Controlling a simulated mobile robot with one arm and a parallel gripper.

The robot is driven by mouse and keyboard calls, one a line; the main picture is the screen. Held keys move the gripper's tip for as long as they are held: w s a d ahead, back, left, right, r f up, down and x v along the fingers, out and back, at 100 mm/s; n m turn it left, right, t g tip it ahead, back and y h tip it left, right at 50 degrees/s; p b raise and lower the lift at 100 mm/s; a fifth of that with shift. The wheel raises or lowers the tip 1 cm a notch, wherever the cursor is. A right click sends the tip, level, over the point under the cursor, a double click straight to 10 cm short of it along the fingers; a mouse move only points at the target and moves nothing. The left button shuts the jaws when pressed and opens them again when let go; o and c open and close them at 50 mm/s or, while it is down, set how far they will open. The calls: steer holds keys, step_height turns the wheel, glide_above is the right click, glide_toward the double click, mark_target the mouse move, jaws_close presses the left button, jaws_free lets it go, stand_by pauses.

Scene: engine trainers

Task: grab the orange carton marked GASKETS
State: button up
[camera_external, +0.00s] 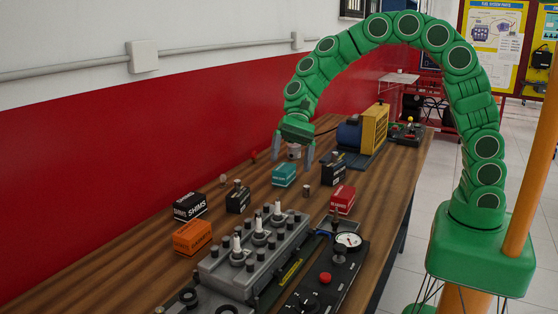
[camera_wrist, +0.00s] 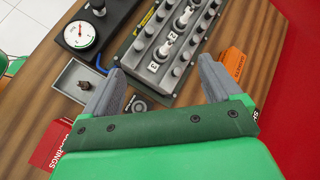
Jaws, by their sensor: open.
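The orange carton (camera_external: 192,237) lies on the wooden bench at the near left in the external view, its dark lettering too small to read surely. It also shows in the wrist view (camera_wrist: 233,63), just beyond the right finger and partly hidden by it. My gripper (camera_external: 293,165) is open and empty, pointing down over the bench farther back, close to the teal carton (camera_external: 284,175) and well apart from the orange one. In the wrist view the two grey fingers (camera_wrist: 157,78) are spread wide with no object between them.
A black SHIMS carton (camera_external: 189,206) stands just behind the orange one. The grey engine block (camera_external: 255,255) with upright plugs is to its right. A red carton (camera_external: 342,199), dark cartons and a gauge panel (camera_external: 347,240) crowd the bench. A red wall runs along the left.

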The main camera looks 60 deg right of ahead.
steer(key=w+a+f+m+y, duration=0.2)
steer(key=w+a+f+m, duration=0.25)
steer(key=w+a, duration=0.4)
steer(key=m+t+y, duration=0.2)
steer(key=m+y, duration=0.1)
steer(key=m, duration=0.1)
glide_toward(192, 228)
steer(key=shift+w+a+f, duration=0.15)
steer(key=shift+a+f, duration=0.05)
steer(key=shift+a, duration=0.35)
steer(key=shift+w+a+f, duration=0.2)
steer(key=shift+a, duration=0.35)
steer(key=shift+x, duration=1.4)
steer(key=x, duration=0.4)
steer(key=shift+s+a+f, duration=0.1)
steer(key=shift+s+f, duration=0.05)
steer(key=shift+s, duration=0.25)
steer(key=shift+a+f, duration=0.1)
steer(key=shift+a, duration=0.25)
steer(key=shift+c, duration=0.3)
steer(key=c, duration=1.2)
